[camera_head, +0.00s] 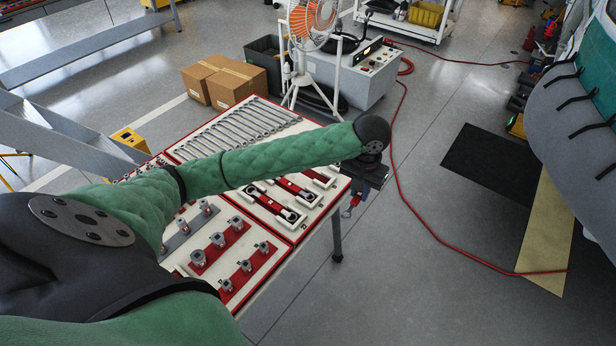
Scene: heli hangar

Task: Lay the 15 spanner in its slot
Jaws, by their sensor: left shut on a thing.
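A tool board (290,108) with red edges lies on the table, and a row of silver spanners (240,126) lies across it. The size marks are too small to read, so I cannot pick out the 15 slot. My left arm crosses over the boards. My left gripper (352,207) hangs past the table's right edge, above the floor, pointing down. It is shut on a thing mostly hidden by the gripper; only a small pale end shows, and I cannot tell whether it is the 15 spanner. My right gripper is not in view.
Another board holds sockets on red strips (220,241); red and black tools (268,205) lie in the nearer right part. Cardboard boxes (236,84), a fan (312,20) and a grey cart (352,75) stand behind. A red hose (425,222) runs over open floor at right.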

